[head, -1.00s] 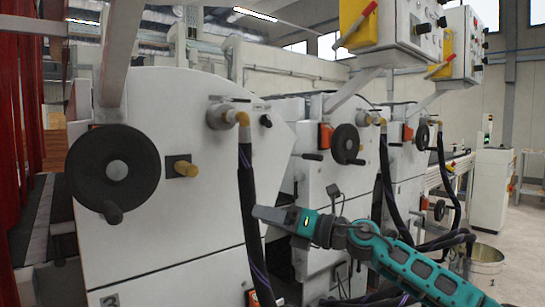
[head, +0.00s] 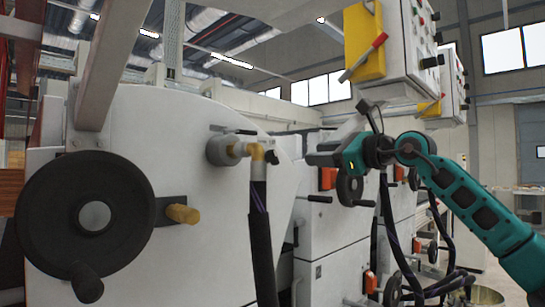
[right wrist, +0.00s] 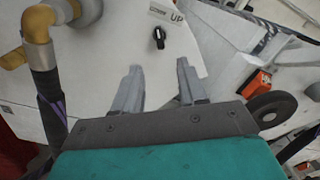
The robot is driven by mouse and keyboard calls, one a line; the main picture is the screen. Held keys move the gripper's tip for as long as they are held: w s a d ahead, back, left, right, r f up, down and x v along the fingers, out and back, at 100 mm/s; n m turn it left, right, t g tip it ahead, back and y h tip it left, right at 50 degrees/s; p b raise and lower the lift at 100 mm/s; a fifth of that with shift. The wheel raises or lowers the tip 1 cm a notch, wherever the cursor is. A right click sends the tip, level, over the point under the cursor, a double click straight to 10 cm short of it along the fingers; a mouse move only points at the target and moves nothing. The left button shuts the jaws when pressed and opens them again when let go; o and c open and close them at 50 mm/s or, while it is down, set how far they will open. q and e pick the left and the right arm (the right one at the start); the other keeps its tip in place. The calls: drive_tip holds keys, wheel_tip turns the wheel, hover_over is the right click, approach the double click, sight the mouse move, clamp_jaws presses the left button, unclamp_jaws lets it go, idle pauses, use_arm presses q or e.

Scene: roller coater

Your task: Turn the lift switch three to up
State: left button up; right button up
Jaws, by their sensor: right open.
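A small black rotary switch (right wrist: 159,38) sits on the white machine panel in the right wrist view, beside a label (right wrist: 168,15) reading "UP". Its pointing direction is hard to tell. In the head view a black knob (head: 271,157) shows on the side panel, just right of the brass pipe fitting, and appears to be the same switch. My right gripper (head: 312,158) is open and empty, to the right of the knob in the head view. In the right wrist view its two fingers (right wrist: 158,68) point toward the switch, apart from it. My left gripper is not in view.
A brass elbow (head: 257,152) and dark hose (head: 262,245) stand close to the knob. A large black handwheel (head: 85,215) is at left. A control box (head: 400,45) with a yellow part hangs at upper right. Other machine units stand behind my right arm.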

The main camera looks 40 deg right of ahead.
sight(276, 155)
drive_tip(key=w+p, duration=0.2)
drive_tip(key=w, duration=0.2)
drive_tip(key=w+p, duration=0.2)
drive_tip(key=w, duration=0.2)
drive_tip(key=w+a+p, duration=0.1)
drive_tip(key=w+p, duration=0.1)
drive_tip(key=w, duration=0.2)
drive_tip(key=shift+w+a, duration=0.1)
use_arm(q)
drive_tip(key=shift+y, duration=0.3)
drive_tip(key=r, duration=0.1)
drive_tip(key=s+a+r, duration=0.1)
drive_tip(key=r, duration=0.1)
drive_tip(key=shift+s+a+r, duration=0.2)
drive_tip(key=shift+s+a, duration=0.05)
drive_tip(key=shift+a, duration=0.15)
use_arm(e)
drive_tip(key=shift+c, duration=0.3)
clamp_jaws()
